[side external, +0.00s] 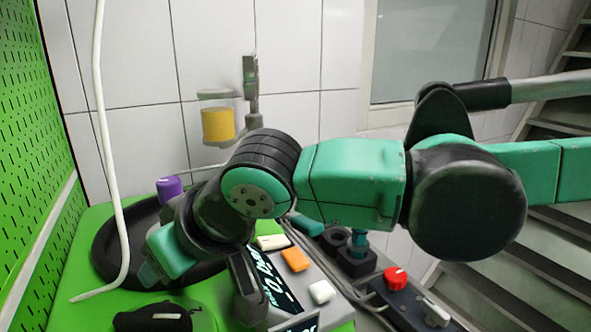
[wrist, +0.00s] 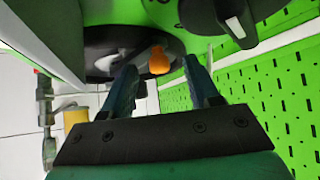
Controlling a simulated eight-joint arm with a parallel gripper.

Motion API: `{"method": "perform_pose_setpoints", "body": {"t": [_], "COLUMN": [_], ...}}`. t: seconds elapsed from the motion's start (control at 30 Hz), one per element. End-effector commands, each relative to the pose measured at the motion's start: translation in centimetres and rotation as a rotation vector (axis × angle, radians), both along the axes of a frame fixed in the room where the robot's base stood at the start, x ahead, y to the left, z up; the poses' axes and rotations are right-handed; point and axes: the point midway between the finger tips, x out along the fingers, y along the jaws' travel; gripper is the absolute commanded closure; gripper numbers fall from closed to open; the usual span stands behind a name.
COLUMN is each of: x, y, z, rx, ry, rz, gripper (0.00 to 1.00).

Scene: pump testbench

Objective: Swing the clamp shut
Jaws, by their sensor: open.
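My gripper (wrist: 160,66) is open, with its two teal fingers apart. A small orange rounded piece (wrist: 158,58) shows between the fingertips in the wrist view, in front of a dark round base. I cannot tell whether it is part of the clamp, or whether the fingers touch it. In the side view my gripper (side external: 152,270) points down to the lower left, over the black round tray (side external: 108,250). My wrist hides part of that tray. No clamp can be made out clearly in either view.
A purple piece (side external: 170,188) stands at the tray's back. A control box with a display (side external: 275,285), an orange button (side external: 295,259) and white buttons is to the right. A black knob (wrist: 238,22) is close by. A white hose (side external: 98,120) hangs left; a yellow cylinder (side external: 218,125) is behind.

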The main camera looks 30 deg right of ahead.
Motion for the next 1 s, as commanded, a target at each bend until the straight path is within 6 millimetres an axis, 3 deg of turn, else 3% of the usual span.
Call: {"method": "perform_pose_setpoints", "body": {"t": [0.43, 0.77, 1.0], "x": [-3.1, -3.0, -1.3], "y": [-1.7, -1.7, -0.8], "z": [3.5, 3.6, 4.7], "rx": [-0.001, -0.007, -0.124], "ry": [0.000, 0.009, 0.205], "rz": [0.001, -0.001, -0.018], "gripper": [0.46, 0.46, 0.46]}}
